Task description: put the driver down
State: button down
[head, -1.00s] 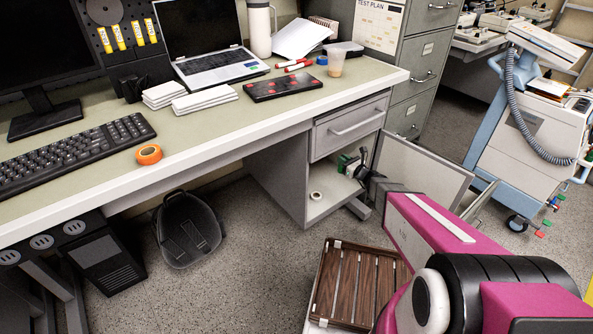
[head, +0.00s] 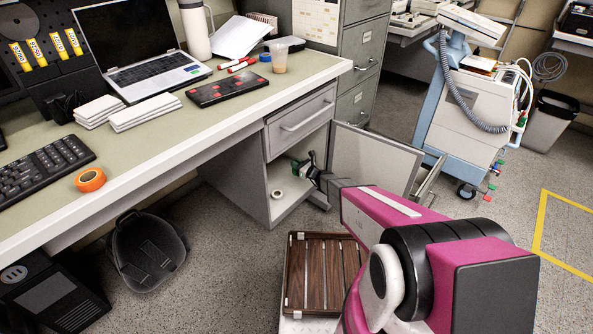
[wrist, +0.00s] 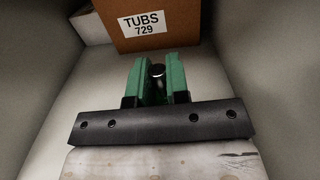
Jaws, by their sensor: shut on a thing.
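My gripper (head: 299,165) reaches into the open compartment under the desk drawer. In the wrist view my gripper (wrist: 160,64) has green fingers, shut on the driver (wrist: 158,71). Only a small dark, round, shiny end of the driver shows between the fingers; the rest is hidden. The light compartment floor lies below the fingers. I cannot tell whether the driver touches it.
A cardboard box (wrist: 160,22) labelled "TUBS 729" stands at the compartment's back. A tape roll (head: 277,195) lies near its front edge. The open cabinet door (head: 375,160) stands right of my gripper. A slatted wooden tray (head: 297,270) is below.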

jog(key=shift+w+d+f, duration=0.35)
jog(key=shift+w, duration=0.2)
jog(key=shift+f, duration=1.95)
jog(key=shift+f, duration=0.2)
jog(key=c, duration=1.1)
grip_release()
jog(key=shift+r, duration=0.1)
